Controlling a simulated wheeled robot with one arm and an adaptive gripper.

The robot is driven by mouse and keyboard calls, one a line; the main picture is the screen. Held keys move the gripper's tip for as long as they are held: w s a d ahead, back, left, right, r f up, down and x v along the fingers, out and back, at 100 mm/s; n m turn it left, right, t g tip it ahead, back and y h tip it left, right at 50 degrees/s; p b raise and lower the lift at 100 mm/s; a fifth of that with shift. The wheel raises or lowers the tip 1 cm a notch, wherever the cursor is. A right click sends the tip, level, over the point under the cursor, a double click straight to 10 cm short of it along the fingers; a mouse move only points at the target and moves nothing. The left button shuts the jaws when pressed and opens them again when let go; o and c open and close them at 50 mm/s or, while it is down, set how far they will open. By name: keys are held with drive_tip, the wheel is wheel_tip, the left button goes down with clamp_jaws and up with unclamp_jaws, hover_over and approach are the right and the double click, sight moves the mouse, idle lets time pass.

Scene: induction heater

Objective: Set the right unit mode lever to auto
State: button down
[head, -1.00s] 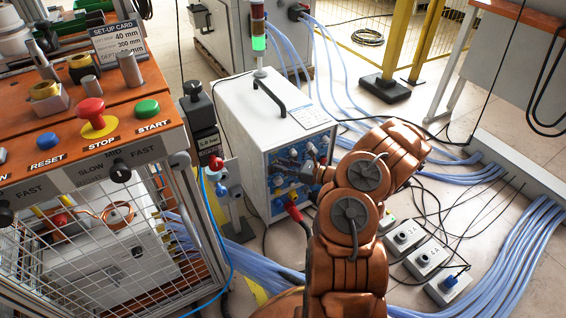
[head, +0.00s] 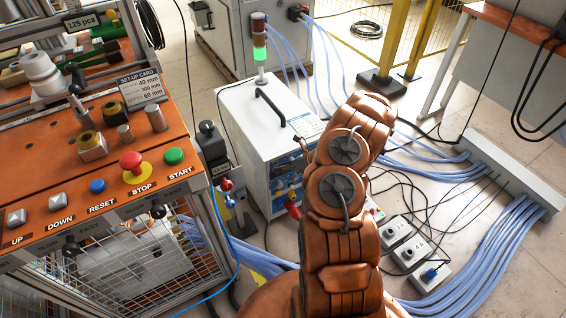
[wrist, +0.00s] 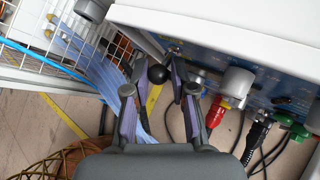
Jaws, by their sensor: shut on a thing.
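My gripper (wrist: 158,82) is closed around a black ball knob (wrist: 158,74) in the wrist view. The knob sits between the purple-padded fingertips, beside the front panel of the white unit (wrist: 225,30). It looks like a lever's knob; its stem and any auto label cannot be made out. In the head view the white unit (head: 262,135) stands on the floor behind my arm, with a lit green lamp (head: 260,54) above it. My arm hides my gripper and much of the unit's panel there.
Red and green plugs (wrist: 217,110) with cables hang from the panel right of my gripper. A wire-mesh guard (wrist: 60,30) is at upper left. The orange control desk (head: 100,185) stands left in the head view. Blue hoses (head: 500,240) and small socket boxes (head: 410,252) lie right.

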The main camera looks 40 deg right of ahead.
drive_tip(key=shift+w+r+g+p, duration=0.2)
drive_tip(key=shift+g+p, duration=0.3)
drive_tip(key=shift+p, duration=0.5)
drive_tip(key=c, duration=0.9)
unclamp_jaws()
drive_tip(key=shift+c, duration=0.2)
drive_tip(key=v, duration=1.2)
